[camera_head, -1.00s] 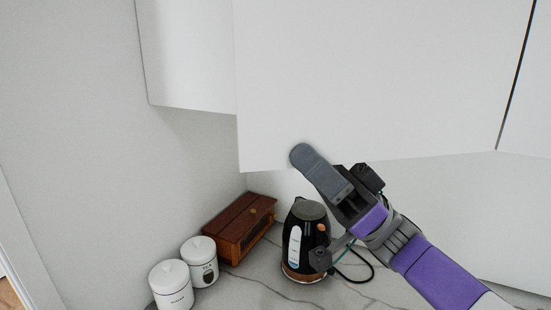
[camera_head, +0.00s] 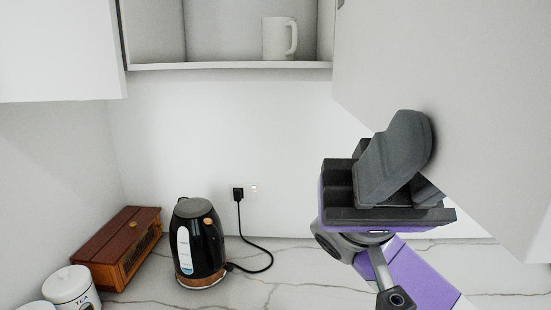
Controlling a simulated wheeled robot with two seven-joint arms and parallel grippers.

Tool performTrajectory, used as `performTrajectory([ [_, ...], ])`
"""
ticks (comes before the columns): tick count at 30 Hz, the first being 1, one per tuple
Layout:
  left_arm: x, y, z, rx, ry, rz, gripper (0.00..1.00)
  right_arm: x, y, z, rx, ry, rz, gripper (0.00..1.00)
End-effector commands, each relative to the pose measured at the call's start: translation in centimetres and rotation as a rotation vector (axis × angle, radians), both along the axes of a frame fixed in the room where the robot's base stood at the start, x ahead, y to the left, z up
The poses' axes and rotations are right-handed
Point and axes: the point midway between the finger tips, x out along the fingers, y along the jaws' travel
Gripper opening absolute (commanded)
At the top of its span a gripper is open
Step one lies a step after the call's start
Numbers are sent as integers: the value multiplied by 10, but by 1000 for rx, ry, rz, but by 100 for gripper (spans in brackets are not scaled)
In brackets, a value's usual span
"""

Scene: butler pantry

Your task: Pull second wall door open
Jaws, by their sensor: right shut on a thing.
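The white wall door (camera_head: 450,65) stands swung out on the right of the head view, its inner face partly toward me. Behind it the wall cabinet is open, and its bottom shelf (camera_head: 230,66) shows with a white mug (camera_head: 278,38) on it. My right gripper (camera_head: 410,150) is shut on the door's lower edge. One grey finger lies against the door's face; the other finger is mostly hidden. My left gripper is not in view.
Another white wall door (camera_head: 58,50) is closed at the upper left. A black kettle (camera_head: 197,245), a wooden box (camera_head: 118,247) and white canisters (camera_head: 70,287) stand on the marble counter (camera_head: 255,290). The kettle's cord runs to a wall socket.

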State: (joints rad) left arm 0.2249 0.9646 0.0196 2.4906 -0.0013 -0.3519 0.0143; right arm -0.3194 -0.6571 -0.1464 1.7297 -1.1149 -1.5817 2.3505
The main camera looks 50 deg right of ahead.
Motion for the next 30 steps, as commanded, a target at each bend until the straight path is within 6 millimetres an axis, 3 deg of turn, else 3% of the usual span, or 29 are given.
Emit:
performTrajectory([
  [3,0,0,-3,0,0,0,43,-20,-12,0,2,-4,59,0],
  [9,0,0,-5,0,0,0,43,-39,-25,0,2,-4,132,0],
  [28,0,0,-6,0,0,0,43,-47,-32,2,4,2,170,0],
  [29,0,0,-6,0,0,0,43,-47,-32,2,4,2,170,28],
  [30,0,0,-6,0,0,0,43,-47,-32,2,4,2,170,34],
])
